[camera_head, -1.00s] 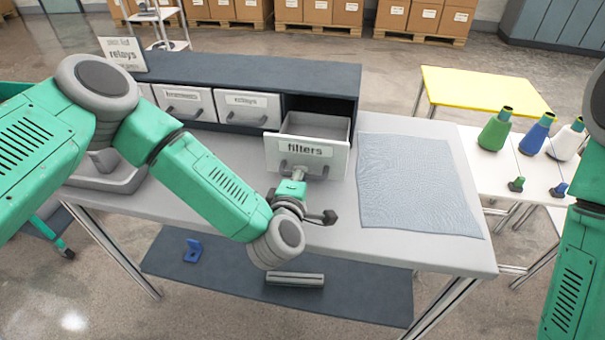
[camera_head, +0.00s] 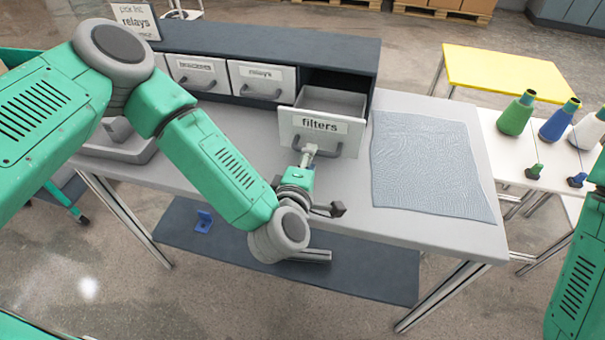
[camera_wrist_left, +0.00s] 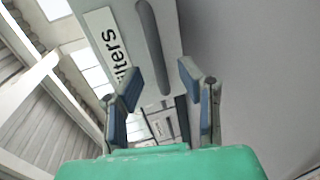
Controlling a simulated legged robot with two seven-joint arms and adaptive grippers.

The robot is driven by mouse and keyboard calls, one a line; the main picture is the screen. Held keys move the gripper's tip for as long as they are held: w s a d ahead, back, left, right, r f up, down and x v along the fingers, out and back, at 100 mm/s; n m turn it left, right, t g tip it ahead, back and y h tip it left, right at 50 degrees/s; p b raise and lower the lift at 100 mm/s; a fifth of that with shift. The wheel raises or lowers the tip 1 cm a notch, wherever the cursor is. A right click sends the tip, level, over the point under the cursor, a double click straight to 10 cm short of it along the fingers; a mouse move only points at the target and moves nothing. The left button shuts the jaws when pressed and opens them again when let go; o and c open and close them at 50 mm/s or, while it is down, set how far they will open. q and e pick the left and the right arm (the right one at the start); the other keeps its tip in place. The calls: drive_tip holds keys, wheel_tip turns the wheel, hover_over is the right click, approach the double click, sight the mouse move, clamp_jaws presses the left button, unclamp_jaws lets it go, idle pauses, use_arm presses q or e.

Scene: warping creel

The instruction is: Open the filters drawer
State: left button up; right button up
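The filters drawer (camera_head: 318,130) stands pulled out from the right end of the dark cabinet, and its empty-looking inside shows from above. Its white front has a "filters" label and a dark bar handle (camera_head: 330,150). My left gripper (camera_head: 309,151) is just in front of the drawer front, near the left part of the handle. In the left wrist view, my left gripper (camera_wrist_left: 160,80) has its blue-padded fingers apart with nothing between them. The handle (camera_wrist_left: 151,45) lies ahead of the fingertips there. My right gripper is out of view; only green parts of my right arm show.
The dark cabinet (camera_head: 260,45) also holds a closed relays drawer (camera_head: 262,78) and other closed drawers. A grey-blue cloth (camera_head: 430,165) lies right of the filters drawer on the table. Cones of green, blue and white (camera_head: 588,130) stand on a side table.

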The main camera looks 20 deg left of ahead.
use_arm(q)
drive_tip(key=v, duration=0.7)
drive_tip(key=shift+s, duration=0.35)
drive_tip(key=shift+a, duration=0.1)
